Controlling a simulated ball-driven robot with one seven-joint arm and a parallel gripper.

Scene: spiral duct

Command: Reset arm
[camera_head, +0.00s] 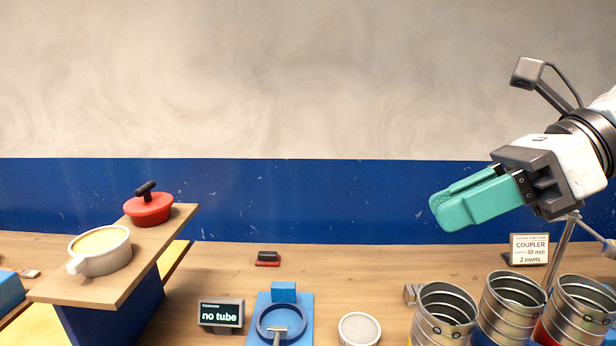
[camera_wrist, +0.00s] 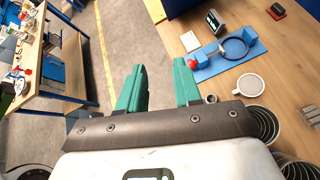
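My gripper (camera_head: 447,208) is raised at the right of the head view, above the bench and clear of everything on it. Its teal fingers point left and slightly down. In the wrist view the two fingers of my gripper (camera_wrist: 159,80) stand apart with nothing between them, only grey floor behind. The metal spiral duct pieces (camera_head: 444,312) stand upright on the bench below my gripper, and they also show at the right edge of the wrist view (camera_wrist: 262,122).
A blue ring fixture (camera_head: 296,307) and a "no tube" display (camera_head: 221,314) stand mid-bench. A white round container (camera_head: 359,329) is beside them. A raised wooden shelf (camera_head: 120,284) carries a red-lidded pot (camera_head: 148,209) and a cream-filled pot (camera_head: 101,251). A "COUPLER" sign (camera_head: 529,249) stands behind the ducts.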

